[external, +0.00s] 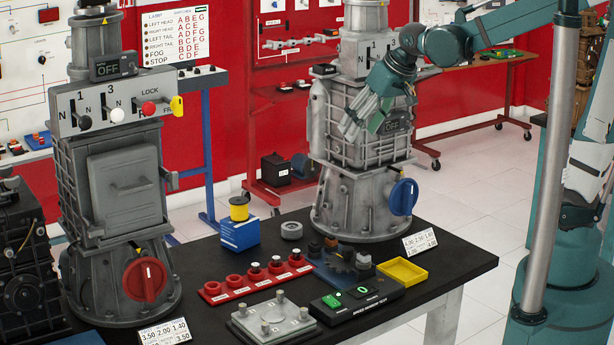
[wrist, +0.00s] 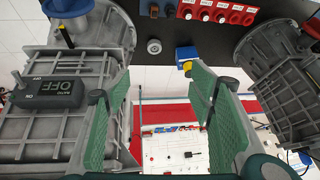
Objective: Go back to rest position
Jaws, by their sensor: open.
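My gripper (external: 364,122) is in the air in front of the right-hand grey gearbox trainer (external: 362,190) in the external view, with its fingers pointing down and left. In the wrist view my gripper (wrist: 160,110) shows two green fingers spread wide apart with nothing between them. The same trainer fills the left of the wrist view (wrist: 50,130), close beside the left finger; I cannot tell whether they touch. Its OFF display (wrist: 62,88) and blue knob (wrist: 68,8) show there. My arm hides part of the trainer's upper front in the external view.
A second gearbox trainer (external: 118,190) with a red knob stands on the left of the black table (external: 455,262). A red socket strip (external: 257,279), blue box (external: 239,232), yellow tray (external: 402,271) and metal plate (external: 272,318) lie between. Red panels stand behind.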

